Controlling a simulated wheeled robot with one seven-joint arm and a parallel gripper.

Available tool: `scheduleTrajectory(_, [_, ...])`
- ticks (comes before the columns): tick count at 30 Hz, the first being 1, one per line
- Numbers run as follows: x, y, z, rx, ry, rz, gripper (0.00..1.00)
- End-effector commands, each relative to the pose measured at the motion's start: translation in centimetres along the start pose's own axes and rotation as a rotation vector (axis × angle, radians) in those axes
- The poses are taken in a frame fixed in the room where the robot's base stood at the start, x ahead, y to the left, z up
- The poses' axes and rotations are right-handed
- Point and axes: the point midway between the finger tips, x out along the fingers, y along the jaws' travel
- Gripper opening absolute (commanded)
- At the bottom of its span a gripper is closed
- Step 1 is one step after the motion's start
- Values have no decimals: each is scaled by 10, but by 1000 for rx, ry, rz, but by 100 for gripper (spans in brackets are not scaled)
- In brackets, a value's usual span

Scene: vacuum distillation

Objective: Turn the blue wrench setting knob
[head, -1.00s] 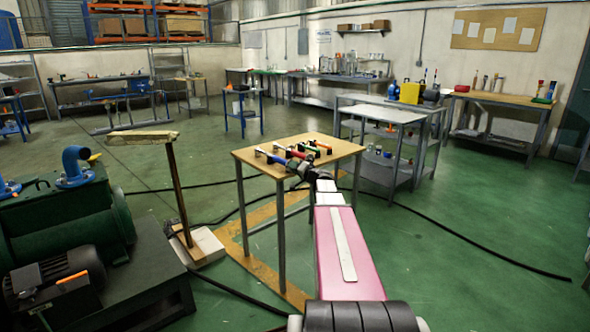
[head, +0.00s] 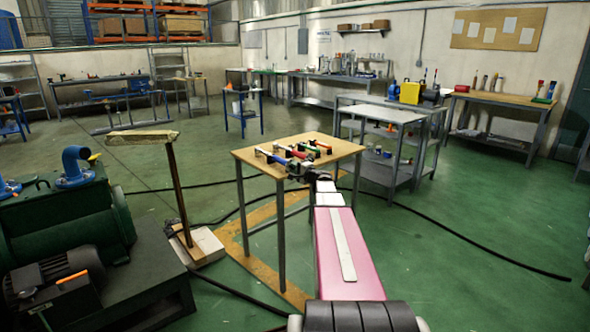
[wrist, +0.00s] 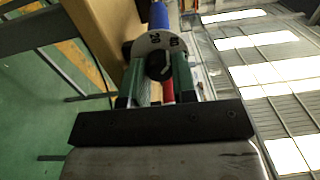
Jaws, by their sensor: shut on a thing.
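The blue wrench (head: 276,159) lies on the small wooden-topped table in the head view. In the wrist view its blue handle (wrist: 159,15) runs up from a white dial (wrist: 145,44) with the marks 20 and 40. The black setting knob (wrist: 157,66) sits in front of the dial. My gripper (wrist: 159,76) has its two green fingers on either side of this knob and is shut on it. In the head view my gripper (head: 297,168) is at the table's near edge, where its fingertips are too small to make out.
A red wrench (head: 297,152) and other coloured wrenches lie beside the blue one on the wooden table (head: 342,148). A post with a wooden top (head: 143,135) stands to the left. A grey workbench (head: 384,114) stands behind right. Cables cross the green floor.

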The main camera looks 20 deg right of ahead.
Motion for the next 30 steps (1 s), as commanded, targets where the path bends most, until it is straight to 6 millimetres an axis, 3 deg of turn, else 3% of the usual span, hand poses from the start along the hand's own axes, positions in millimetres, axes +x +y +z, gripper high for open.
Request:
scheduleTrajectory(12, [-1,1,0,6,1,2,2])
scheduleTrajectory(13, [-1,1,0,5,1,2,35])
scheduleTrajectory(14, [-1,1,0,5,1,2,37])
scheduleTrajectory(23, [-3,0,0,5,1,1,37])
scheduleTrajectory(30, [-35,0,2,6,2,1,37])
